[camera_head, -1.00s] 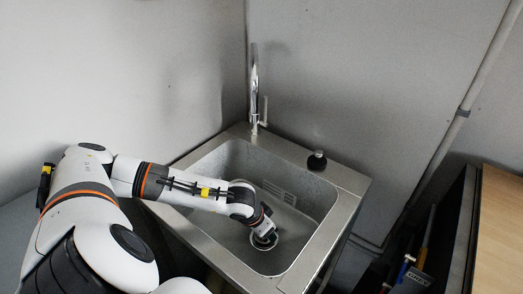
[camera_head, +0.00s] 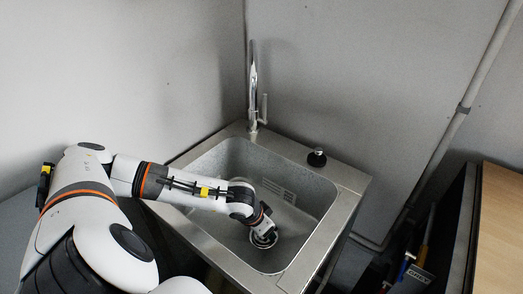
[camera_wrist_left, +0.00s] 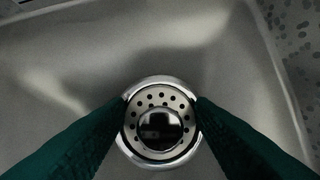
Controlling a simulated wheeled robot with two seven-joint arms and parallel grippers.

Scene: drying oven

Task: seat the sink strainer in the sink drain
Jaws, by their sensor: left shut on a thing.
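The sink strainer (camera_wrist_left: 160,128) is a round, pale perforated disc with a shiny dark centre. In the left wrist view it lies between my two green fingertips. A bright chrome ring, the drain rim (camera_wrist_left: 150,82), shows around it. The strainer looks roughly centred in this ring, but I cannot tell whether it rests flush or sits a little above. My left gripper (camera_head: 266,230) reaches down into the basin and is shut on the strainer; its fingers partly hide the drain (camera_head: 262,242) in the head view. My right gripper is not in view.
The steel sink (camera_head: 226,238) has raised walls around the gripper. A tall faucet (camera_head: 254,90) stands at its back corner, and a small black knob (camera_head: 317,159) sits on the back right ledge. The basin floor beside the drain is clear. A wooden surface (camera_head: 500,235) is at right.

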